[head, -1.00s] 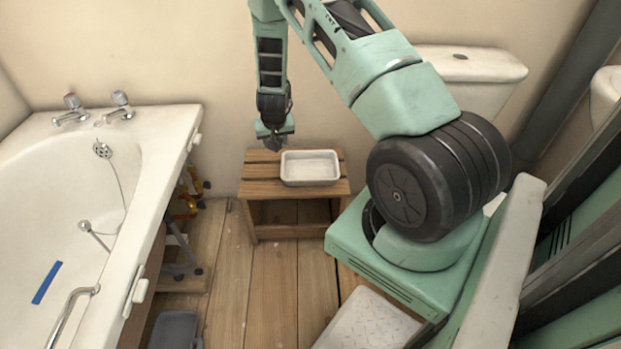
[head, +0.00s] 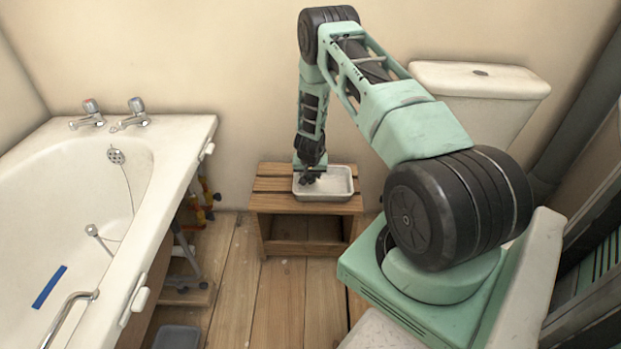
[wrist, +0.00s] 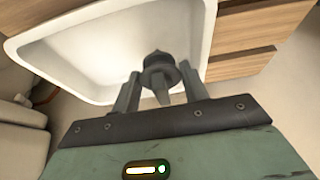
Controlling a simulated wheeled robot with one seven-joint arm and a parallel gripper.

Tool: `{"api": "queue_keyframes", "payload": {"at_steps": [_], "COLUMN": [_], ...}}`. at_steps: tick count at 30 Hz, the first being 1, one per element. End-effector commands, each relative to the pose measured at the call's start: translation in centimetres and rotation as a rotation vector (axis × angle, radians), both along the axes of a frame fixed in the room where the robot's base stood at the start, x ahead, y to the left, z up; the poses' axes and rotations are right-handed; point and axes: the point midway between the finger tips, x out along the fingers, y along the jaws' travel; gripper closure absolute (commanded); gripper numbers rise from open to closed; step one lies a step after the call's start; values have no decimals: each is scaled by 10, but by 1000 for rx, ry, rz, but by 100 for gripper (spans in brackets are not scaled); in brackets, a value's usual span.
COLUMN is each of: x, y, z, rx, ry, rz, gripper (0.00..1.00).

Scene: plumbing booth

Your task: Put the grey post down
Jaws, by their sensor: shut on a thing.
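My gripper (wrist: 160,88) is shut on the grey post (wrist: 160,66), which shows between its two fingers in the wrist view. The post has a wider collar and a narrow tip. In the head view my gripper (head: 311,176) is over the left part of a white tray (head: 343,171), and the post is too small and dark to make out there. The tray also shows in the wrist view (wrist: 60,60), behind the post. I cannot tell whether the post touches the tray's floor.
The tray sits on a wooden stool (head: 290,205) against the wall. A white bathtub (head: 100,200) with taps is on the left. A toilet cistern (head: 480,80) is at the right. Bare floorboards (head: 265,290) lie in front of the stool.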

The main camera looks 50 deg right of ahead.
Motion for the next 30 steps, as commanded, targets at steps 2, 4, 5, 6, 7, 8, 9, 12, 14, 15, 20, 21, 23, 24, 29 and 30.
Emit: {"api": "queue_keyframes", "payload": {"at_steps": [2,4,5,6,7,8,9,12,14,15,20,21,23,24,29,30], "x": [0,1,1,1,1,1,1,0,0,0,0,0,0,0,-2,-3], "y": [0,-1,-1,0,0,0,0,0,0,0,0,0,0,0,2,4], "z": [-9,-9,-9,-9,-9,-9,-9,-12,-12,-12,-12,-12,-12,-11,1,8], "rx": [0,-1,-1,-1,-1,-1,-1,-1,-1,-1,-1,-1,-1,-1,-1,-2], "ry": [-1,-2,-3,-2,-2,-2,-2,-1,-1,-1,-1,-1,-1,-1,-1,-1], "rz": [-2,-1,-1,-1,-1,-1,-1,0,0,0,0,0,0,0,0,1], "gripper": [78,78,78,78,78,78,78,78,50,39,34,34,34,34,34,34]}}
